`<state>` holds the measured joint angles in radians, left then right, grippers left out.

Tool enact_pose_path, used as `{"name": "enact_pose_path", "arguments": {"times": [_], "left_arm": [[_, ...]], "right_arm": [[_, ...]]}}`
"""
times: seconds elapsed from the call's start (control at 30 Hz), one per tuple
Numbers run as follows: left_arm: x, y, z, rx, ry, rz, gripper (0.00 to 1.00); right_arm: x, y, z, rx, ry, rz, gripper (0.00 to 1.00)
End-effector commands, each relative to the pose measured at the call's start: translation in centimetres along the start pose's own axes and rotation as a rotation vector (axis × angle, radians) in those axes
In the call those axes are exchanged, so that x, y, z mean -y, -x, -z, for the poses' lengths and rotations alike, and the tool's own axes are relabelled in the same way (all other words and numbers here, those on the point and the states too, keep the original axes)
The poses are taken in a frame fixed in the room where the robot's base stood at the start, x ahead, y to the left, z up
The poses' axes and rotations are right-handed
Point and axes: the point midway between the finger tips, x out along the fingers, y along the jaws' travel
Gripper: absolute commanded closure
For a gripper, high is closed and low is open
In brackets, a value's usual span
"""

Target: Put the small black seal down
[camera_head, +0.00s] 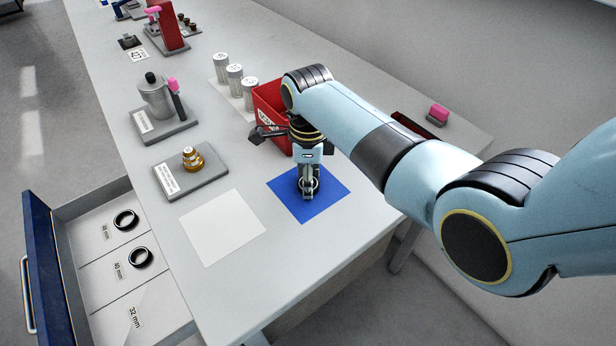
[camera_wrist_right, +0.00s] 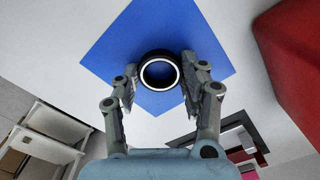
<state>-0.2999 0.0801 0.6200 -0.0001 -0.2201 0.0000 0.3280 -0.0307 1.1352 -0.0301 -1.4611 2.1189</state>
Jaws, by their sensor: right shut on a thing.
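My right gripper (camera_head: 308,190) points down over the blue square (camera_head: 327,202) on the table. It is shut on the small black seal (camera_wrist_right: 141,70), a dark ring with a light inner rim. In the right wrist view the seal sits between the two fingertips (camera_wrist_right: 160,78), with the blue square (camera_wrist_right: 195,35) behind it. I cannot tell whether the seal touches the square. In the head view the fingers partly hide the seal. My left gripper is not in view.
A white square (camera_head: 222,228) lies left of the blue one. A red bin (camera_head: 268,100) stands close behind the gripper. An open drawer (camera_head: 98,214) holds two black rings (camera_head: 126,220) (camera_head: 140,257); its 32 mm compartment is empty. A brass part (camera_head: 193,158) sits on a grey stand.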

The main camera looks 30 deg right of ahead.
Motion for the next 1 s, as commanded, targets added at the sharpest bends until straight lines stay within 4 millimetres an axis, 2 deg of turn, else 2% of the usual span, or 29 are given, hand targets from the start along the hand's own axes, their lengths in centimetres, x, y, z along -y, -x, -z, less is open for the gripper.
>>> {"name": "enact_pose_path", "arguments": {"times": [0.23, 0.27, 0.43, 0.77, 0.87, 1.0], "left_arm": [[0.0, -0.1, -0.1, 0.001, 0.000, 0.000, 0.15], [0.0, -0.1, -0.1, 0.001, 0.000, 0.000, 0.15], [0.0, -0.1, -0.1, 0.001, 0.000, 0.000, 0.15], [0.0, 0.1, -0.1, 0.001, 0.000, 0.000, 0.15], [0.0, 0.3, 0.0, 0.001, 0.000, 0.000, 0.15], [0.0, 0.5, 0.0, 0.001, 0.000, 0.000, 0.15]], "right_arm": [[0.0, -0.2, 0.0, 0.000, 0.000, 0.000, 0.79], [0.0, -0.2, 0.0, 0.000, 0.000, 0.000, 0.55], [0.0, -0.2, 0.0, 0.000, 0.000, 0.000, 0.34], [0.0, 0.4, 0.0, 0.001, 0.000, 0.002, 0.34], [0.1, 1.7, -0.1, 0.003, 0.000, 0.004, 0.34], [0.1, 4.8, -0.1, 0.003, 0.000, 0.005, 0.34]]}}
